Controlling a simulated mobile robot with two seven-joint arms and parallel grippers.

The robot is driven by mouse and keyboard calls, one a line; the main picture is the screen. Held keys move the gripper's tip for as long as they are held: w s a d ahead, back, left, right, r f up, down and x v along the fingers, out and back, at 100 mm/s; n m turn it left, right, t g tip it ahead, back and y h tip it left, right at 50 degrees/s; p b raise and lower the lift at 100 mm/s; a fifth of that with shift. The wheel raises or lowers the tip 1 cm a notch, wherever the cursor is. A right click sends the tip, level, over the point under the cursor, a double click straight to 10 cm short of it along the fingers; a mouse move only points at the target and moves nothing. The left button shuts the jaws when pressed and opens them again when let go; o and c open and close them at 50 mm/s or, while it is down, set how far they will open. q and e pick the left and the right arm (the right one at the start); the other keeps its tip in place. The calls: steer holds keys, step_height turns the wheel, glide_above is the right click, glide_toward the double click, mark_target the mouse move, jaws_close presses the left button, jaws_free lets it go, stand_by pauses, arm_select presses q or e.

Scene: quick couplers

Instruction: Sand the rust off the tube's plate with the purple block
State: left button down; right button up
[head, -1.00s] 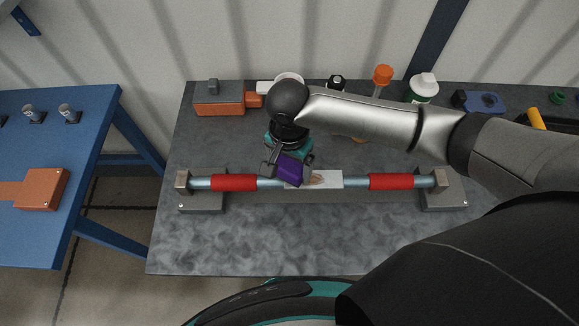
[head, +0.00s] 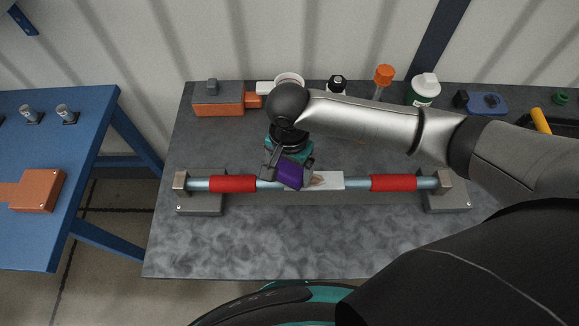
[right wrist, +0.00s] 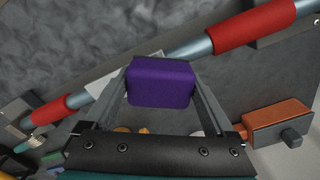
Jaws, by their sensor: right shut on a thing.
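The pale blue tube (head: 352,184) with red sleeves lies level between two grey end stands. Its white plate (head: 334,180) is at the middle and carries a small brown rust patch (head: 318,181). My right gripper (head: 286,169) is shut on the purple block (head: 293,174), which is at the plate's left part and tilted in the head view. In the right wrist view the block (right wrist: 160,84) sits between both fingers and overlaps the plate (right wrist: 104,83); whether it touches is hard to tell. The block hides part of the plate. My left gripper is out of view.
An orange-and-grey vise-like tool (head: 219,98) stands at the back left of the grey table (head: 300,245). Bottles, including a green-and-white one (head: 423,90), and a blue item (head: 487,103) stand along the back. The table's front is clear. A blue bench (head: 85,205) stands left.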

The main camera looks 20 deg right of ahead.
mark_target(318, 181)
steer(key=shift+f, duration=0.8)
